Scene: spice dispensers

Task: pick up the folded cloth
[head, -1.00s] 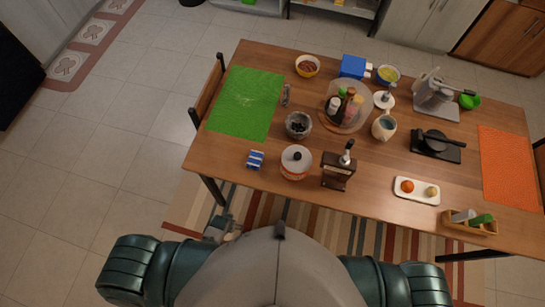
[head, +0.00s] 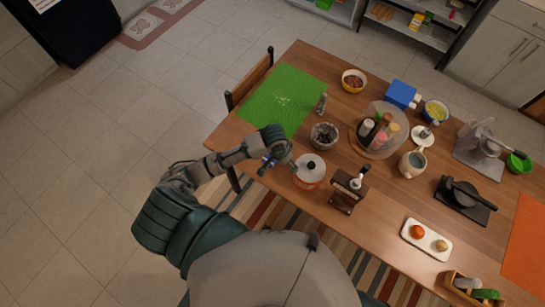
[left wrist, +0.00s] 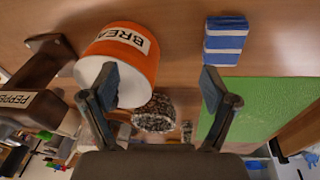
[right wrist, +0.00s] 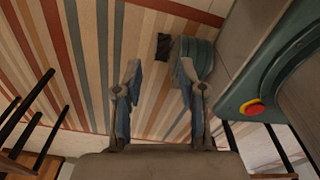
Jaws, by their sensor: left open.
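The folded cloth (left wrist: 226,40), blue with white stripes, lies flat on the wooden table in the left wrist view. It is just beyond the tip of the right-hand finger there, not between the fingers. My left gripper (left wrist: 162,88) is open and empty; it also shows in the head view (head: 272,163), over the table's front left edge, where it hides most or all of the cloth. My right gripper (right wrist: 159,88) has its fingers apart with nothing between them, over the striped rug; it is not in the head view.
An orange and white bread jar (head: 309,172) stands close right of my left gripper. Near it are a stone bowl (head: 324,135), a pepper dispenser (head: 348,190) and a green mat (head: 285,98). The turntable (head: 378,130) with bottles stands farther back.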

